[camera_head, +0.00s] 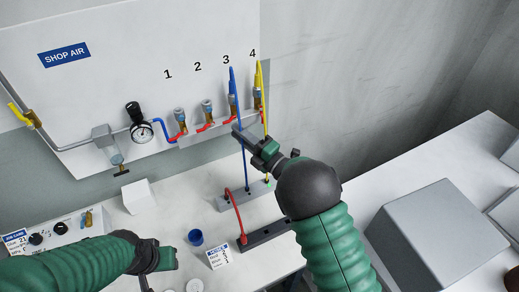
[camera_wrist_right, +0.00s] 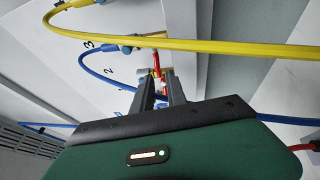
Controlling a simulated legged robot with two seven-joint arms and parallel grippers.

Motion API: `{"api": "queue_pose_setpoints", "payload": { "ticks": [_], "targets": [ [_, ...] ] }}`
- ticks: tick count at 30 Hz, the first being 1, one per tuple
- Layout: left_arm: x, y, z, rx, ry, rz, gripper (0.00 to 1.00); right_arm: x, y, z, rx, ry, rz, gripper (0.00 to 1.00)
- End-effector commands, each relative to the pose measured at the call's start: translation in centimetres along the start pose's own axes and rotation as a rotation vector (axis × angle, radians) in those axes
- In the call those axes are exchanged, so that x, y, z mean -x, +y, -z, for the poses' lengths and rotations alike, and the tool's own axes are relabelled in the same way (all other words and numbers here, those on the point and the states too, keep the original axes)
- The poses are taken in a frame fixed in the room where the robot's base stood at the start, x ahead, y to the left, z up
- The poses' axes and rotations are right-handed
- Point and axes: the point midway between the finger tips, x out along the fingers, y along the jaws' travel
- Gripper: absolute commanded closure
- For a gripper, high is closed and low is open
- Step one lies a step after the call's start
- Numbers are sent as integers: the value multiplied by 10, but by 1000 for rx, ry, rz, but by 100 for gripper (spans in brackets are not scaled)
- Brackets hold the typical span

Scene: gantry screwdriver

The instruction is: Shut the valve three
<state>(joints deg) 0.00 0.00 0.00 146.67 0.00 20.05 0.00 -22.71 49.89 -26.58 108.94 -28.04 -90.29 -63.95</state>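Valve three (camera_head: 232,104) is a brass valve on the wall manifold under the number 3, with a blue hose and a red lever (camera_head: 229,120). My right gripper (camera_head: 236,131) is just below valve three's lever in the head view. In the right wrist view its two fingers (camera_wrist_right: 161,92) are apart, with red and brass parts showing beyond and between them. I cannot tell whether they touch the lever. The number 3 (camera_wrist_right: 87,46) shows to their left. My left gripper (camera_head: 170,256) is low over the bench, and its finger opening is unclear.
Valve one (camera_head: 181,120), valve two (camera_head: 207,110) and valve four (camera_head: 258,99) share the manifold. The yellow hose (camera_wrist_right: 200,43) crosses close above my right fingers in the wrist view. A blue cup (camera_head: 196,237) stands on the bench. A grey box (camera_head: 440,230) is at right.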

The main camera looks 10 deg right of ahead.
Motion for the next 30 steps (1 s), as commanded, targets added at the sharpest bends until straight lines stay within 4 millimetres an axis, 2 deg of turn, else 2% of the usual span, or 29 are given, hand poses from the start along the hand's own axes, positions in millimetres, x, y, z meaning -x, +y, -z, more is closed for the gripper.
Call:
{"api": "queue_pose_setpoints", "payload": {
  "ticks": [1,6,12,16,30],
  "targets": [
    [-2,0,-1,0,0,0,64,15,-2,-1,-2,-3,2,82],
    [-6,0,-2,0,0,0,64,64,-3,-1,-2,-3,3,82],
    [-8,0,-2,0,0,0,64,100,-2,-1,-1,0,2,82],
    [-8,0,-2,0,0,0,64,107,-2,0,-1,1,1,82],
    [-6,0,-1,0,0,0,64,105,0,-5,-22,-23,18,82]
  ]
}}
